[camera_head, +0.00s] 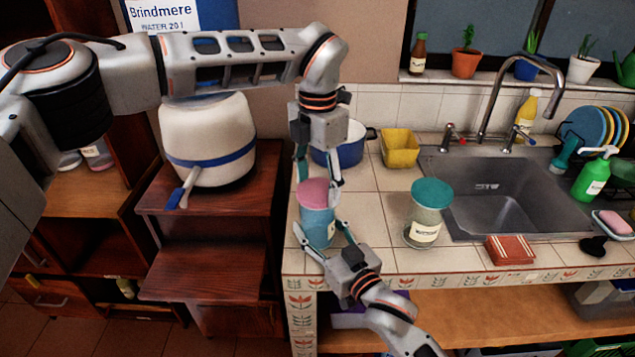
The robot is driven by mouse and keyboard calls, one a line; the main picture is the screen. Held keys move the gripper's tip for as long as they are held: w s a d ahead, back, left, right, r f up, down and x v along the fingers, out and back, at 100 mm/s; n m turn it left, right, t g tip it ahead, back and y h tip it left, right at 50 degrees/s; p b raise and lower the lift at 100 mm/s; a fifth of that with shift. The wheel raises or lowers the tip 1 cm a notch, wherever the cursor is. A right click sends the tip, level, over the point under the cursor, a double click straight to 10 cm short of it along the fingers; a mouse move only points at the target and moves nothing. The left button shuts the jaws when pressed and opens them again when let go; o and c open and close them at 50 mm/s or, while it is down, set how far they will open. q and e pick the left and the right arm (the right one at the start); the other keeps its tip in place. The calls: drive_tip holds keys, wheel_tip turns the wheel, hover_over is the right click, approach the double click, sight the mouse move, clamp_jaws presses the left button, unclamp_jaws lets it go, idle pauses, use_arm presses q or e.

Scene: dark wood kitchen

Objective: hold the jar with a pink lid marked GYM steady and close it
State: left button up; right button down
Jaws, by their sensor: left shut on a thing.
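The jar (318,228) with a pink lid stands upright on the tiled counter near its front left edge. It has a blue-teal body and a pale label, whose writing is too small to read. The pink lid (314,190) is on top of the jar. My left gripper (318,178) points down from above and is shut on the pink lid, one finger on each side. My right gripper (320,229) reaches in low from the front, its fingers on either side of the jar body. Whether both fingers touch the jar is unclear.
A teal-lidded jar (429,212) stands to the right on the counter. A blue pot (345,150) and a yellow container (399,148) are behind. The sink (505,190) and a red-brown sponge or cloth (510,250) are further right. The tiles between the two jars are clear.

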use_arm(q)
drive_tip(key=o, duration=1.3)
drive_tip(key=shift+f, duration=0.1)
wheel_tip(320, 180, up, 12)
drive_tip(key=shift+r, duration=0.1)
use_arm(e)
drive_tip(key=c, duration=0.8)
unclamp_jaws()
drive_tip(key=v, duration=1.2)
